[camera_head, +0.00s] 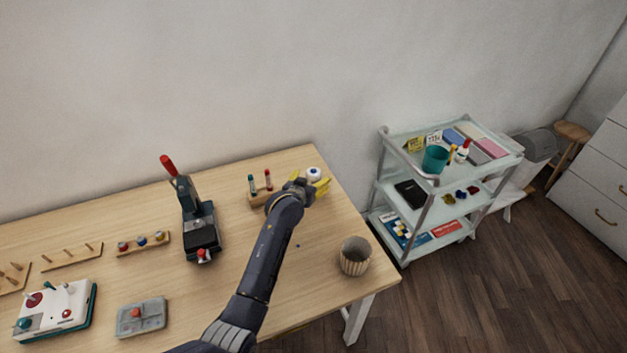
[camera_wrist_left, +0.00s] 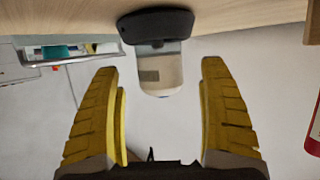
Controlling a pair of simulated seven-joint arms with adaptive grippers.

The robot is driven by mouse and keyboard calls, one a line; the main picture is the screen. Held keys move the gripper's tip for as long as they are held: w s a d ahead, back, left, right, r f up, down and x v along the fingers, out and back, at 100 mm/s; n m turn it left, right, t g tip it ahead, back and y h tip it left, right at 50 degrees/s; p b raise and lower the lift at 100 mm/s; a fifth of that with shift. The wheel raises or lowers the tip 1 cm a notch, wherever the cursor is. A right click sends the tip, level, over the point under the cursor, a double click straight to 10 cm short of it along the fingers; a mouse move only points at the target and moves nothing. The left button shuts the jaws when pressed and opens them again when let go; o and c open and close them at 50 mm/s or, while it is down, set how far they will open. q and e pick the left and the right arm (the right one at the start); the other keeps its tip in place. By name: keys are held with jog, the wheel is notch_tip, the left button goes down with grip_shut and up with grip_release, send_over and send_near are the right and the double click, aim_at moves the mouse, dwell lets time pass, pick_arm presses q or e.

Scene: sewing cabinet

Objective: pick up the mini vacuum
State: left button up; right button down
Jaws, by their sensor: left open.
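The mini vacuum appears to be the small white round thing with a dark centre (camera_head: 314,174) near the back right corner of the table, partly hidden by my gripper. In the left wrist view it has a dark base (camera_wrist_left: 155,24) against the wooden surface and a pale, see-through body (camera_wrist_left: 160,72). My left gripper (camera_head: 322,184) is close beside it. Its yellow fingers (camera_wrist_left: 163,105) are open, with the pale body ahead and roughly centred between them. Nothing is held. My right gripper is not in view.
A wooden rack with red and teal pegs (camera_head: 260,193) stands just left of my gripper. A ribbed cup (camera_head: 355,256) is near the table's right edge. A black press with a red handle (camera_head: 203,238) stands further left. A cart (camera_head: 425,201) is beyond the right edge.

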pick_arm(q)
jog(key=shift+x, duration=1.55)
jog(key=c, duration=1.5)
jog(key=shift+r, duration=0.1)
